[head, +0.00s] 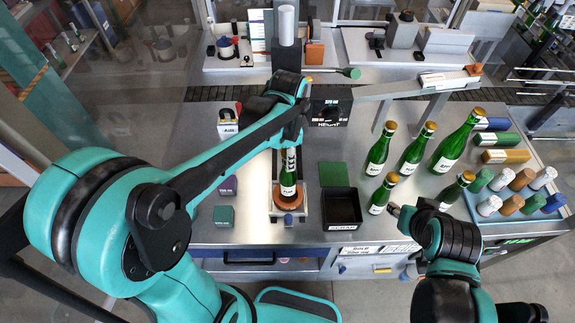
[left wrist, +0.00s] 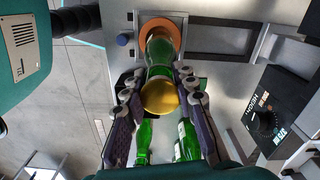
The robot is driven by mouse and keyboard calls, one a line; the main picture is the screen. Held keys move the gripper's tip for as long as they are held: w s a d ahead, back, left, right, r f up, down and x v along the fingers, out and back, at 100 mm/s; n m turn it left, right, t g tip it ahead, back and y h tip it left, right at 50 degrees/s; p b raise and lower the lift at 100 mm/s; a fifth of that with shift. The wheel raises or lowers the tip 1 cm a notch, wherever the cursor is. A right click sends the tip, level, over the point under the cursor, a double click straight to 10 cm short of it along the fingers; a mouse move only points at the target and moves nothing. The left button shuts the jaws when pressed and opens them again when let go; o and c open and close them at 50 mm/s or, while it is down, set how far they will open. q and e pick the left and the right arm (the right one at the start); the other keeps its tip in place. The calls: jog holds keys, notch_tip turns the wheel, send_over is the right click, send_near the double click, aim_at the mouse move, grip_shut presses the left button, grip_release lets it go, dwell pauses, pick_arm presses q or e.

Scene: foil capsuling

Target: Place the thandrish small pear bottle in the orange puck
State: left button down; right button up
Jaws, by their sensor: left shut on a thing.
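A green bottle (head: 288,172) with a gold top and white label stands upright at the orange puck (head: 286,204) near the table's front edge. My left gripper (head: 291,152) is shut on this bottle around its upper part, mostly hidden by my arm in the head view. In the left wrist view the fingers (left wrist: 160,93) flank the gold top, and the bottle (left wrist: 158,58) reaches down to the orange puck (left wrist: 172,24). I cannot tell if its base is fully seated. My right gripper (head: 397,210) is beside a short green bottle (head: 383,194); its jaws are unclear.
Several green bottles (head: 448,152) stand on the right of the table. A black tray (head: 342,226) and a green square (head: 333,174) lie right of the puck. A black box (head: 331,105) stands behind. Capsules (head: 508,204) fill a tray at far right.

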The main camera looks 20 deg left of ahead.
aim_at(288, 174)
pick_arm(q)
notch_tip(288, 174, down, 4)
jog(key=shift+f, duration=0.1)
dwell(0.4)
jog(key=c, duration=1.2)
grip_release()
jog(key=shift+f+b, duration=0.1)
jog(key=shift+b, duration=0.2)
